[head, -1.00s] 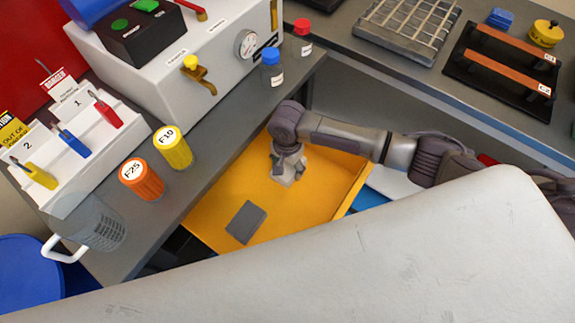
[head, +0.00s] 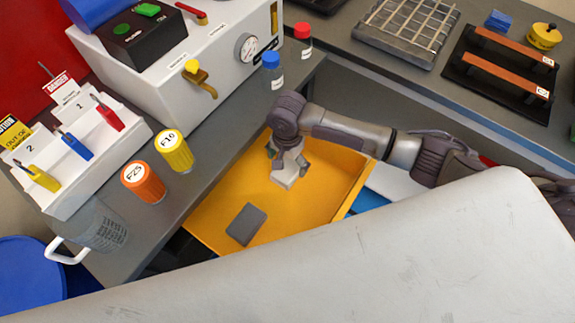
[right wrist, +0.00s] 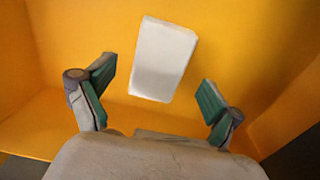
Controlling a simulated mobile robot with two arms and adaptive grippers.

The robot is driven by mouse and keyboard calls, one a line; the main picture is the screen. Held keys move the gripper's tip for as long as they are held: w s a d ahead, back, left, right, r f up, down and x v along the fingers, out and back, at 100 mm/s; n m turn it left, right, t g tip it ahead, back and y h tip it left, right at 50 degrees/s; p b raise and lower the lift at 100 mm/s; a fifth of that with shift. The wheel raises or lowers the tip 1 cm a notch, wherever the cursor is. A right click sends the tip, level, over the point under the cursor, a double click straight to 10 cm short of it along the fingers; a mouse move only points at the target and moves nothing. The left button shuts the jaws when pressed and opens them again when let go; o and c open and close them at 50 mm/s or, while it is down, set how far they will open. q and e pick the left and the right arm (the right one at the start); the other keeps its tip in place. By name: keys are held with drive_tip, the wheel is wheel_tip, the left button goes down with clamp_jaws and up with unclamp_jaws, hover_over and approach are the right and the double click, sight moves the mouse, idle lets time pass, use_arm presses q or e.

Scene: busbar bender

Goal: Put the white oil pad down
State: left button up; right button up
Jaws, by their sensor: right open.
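The white oil pad (right wrist: 164,58) lies on the floor of the yellow bin (head: 235,190). In the head view the pad (head: 285,181) shows just below my right gripper (head: 288,162). In the right wrist view my right gripper (right wrist: 158,92) is open, its green-lined fingers spread wide on either side with the pad beyond their tips, free of both. A dark grey pad (head: 246,224) lies apart in the same bin, nearer the front. My left gripper is in neither view.
The bin's walls stand close around my right gripper. A grey bench (head: 190,205) at left bears an orange container (head: 143,184), a yellow container (head: 174,154) and a mesh cup (head: 100,228). Blue-capped (head: 272,73) and red-capped (head: 302,42) bottles stand near its corner.

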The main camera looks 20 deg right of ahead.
sight(287, 168)
drive_tip(key=shift+r, duration=1.85)
